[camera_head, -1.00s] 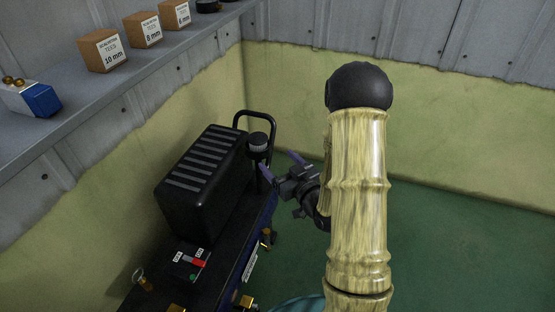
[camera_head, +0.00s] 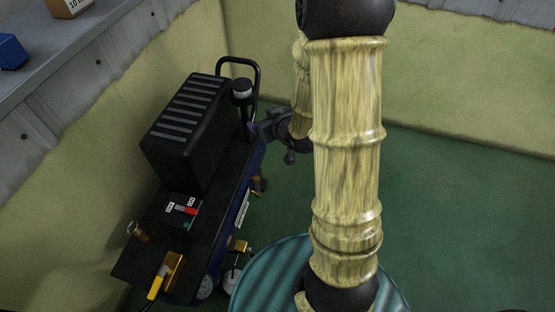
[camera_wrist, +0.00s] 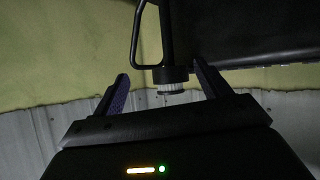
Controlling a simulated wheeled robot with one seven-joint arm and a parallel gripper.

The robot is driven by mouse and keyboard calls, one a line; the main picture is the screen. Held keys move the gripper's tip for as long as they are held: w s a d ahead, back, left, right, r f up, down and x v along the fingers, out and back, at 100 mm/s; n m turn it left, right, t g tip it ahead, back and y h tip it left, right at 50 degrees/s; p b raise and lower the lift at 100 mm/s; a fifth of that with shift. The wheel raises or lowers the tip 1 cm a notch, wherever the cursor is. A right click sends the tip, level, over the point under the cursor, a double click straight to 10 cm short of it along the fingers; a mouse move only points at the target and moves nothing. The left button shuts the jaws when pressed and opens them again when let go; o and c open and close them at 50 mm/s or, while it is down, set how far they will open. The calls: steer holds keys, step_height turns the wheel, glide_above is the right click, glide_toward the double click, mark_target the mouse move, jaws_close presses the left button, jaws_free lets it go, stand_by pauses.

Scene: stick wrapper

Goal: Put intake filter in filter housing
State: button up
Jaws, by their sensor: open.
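The intake filter (camera_head: 242,92), a short round piece with a dark cap and a pale ribbed band, stands at the top of a dark upright post on the compressor. The post looks like the filter housing (camera_head: 245,116); I cannot tell how deeply the filter sits in it. My gripper (camera_head: 252,131) is open, just right of the post and below the cap. In the wrist view, which looks inverted, the ribbed filter (camera_wrist: 170,88) shows in the gap between the two spread fingers of my gripper (camera_wrist: 161,84), apart from both. The fingertips are partly hidden in the head view.
A black ribbed compressor cover (camera_head: 187,125) stands left of the post. A black loop handle (camera_head: 258,75) rises behind it. A red-marked switch box (camera_head: 181,210) and a brass and yellow fitting (camera_head: 168,275) are nearer. A grey shelf (camera_head: 60,85) runs upper left. Green floor is clear at right.

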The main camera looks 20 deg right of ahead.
steer(key=s+a+r+m+g+h, duration=0.1)
steer(key=s+g, duration=0.7)
steer(key=s, duration=0.8)
steer(key=shift+s+a+r+m+g+h, duration=0.2)
steer(key=shift+a+r+m+g+h, duration=0.15)
steer(key=shift+a+r+m, duration=0.5)
steer(key=shift+a+f, duration=0.1)
steer(key=shift+a, duration=0.1)
steer(key=w+p+v, duration=0.3)
steer(key=p+v, duration=1)
steer(key=p, duration=0.1)
steer(key=w+r+p+v, duration=0.1)
steer(key=w+p+v, duration=0.2)
steer(key=p+v, duration=1.1)
steer(key=w+r+p+v, duration=0.1)
steer(key=w+p+v, duration=0.2)
steer(key=p+v, duration=1.1)
steer(key=shift+w+d+r+p, duration=0.2)
steer(key=shift+w+r+p, duration=0.1)
steer(key=shift+r+p, duration=0.05)
